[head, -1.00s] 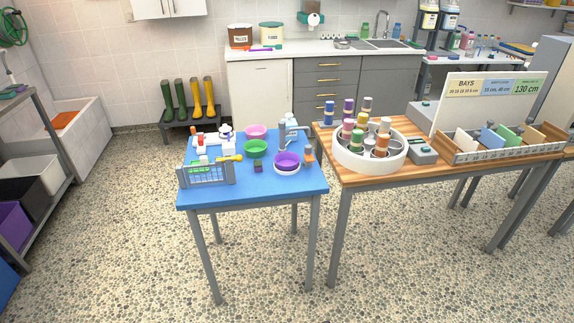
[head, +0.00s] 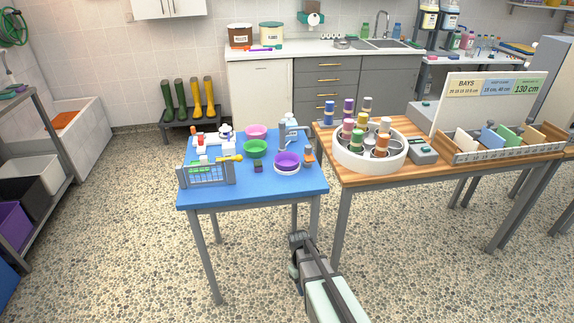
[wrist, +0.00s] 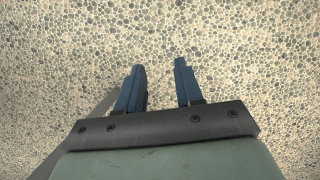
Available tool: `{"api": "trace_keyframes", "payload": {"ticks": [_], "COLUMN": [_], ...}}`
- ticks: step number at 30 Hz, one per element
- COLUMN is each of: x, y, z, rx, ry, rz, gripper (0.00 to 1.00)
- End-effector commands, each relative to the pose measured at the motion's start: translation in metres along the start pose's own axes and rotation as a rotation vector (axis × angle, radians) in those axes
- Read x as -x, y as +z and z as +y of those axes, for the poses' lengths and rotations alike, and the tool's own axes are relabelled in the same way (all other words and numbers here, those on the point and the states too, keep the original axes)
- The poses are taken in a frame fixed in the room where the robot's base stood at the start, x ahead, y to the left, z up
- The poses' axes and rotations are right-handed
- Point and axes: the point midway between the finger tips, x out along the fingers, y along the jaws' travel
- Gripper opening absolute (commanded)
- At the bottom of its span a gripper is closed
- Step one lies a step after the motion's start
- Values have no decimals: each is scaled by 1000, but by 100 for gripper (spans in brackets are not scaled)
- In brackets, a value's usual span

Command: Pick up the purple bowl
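The purple bowl (head: 287,159) sits on a white round base (head: 287,170) at the right side of the blue table (head: 255,183) in the head view. My gripper (wrist: 160,82) shows in the wrist view with its two dark fingers apart and only pebbled floor between and beyond them. In the head view my arm (head: 318,283) reaches up from the bottom, in front of and below the blue table's right front leg. My gripper is well apart from the bowl, and its fingertips cannot be made out there.
A green bowl (head: 255,149) and a pink bowl (head: 256,131) stand left of the purple one. A grey dispenser (head: 284,134) stands behind it and an amber bottle (head: 309,157) at its right. A wooden table (head: 440,172) adjoins at right.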

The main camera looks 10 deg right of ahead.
Motion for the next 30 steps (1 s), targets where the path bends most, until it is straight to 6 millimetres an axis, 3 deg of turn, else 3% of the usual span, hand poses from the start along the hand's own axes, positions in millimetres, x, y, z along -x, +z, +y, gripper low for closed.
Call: {"api": "trace_keyframes", "payload": {"ticks": [3, 12, 30], "x": [39, 140, 355], "y": [-28, -78, -135], "z": [12, 37, 72], "rx": [32, 113, 331], "ry": [24, 85, 205], "rz": [35, 108, 244], "gripper": [36, 36, 36]}}
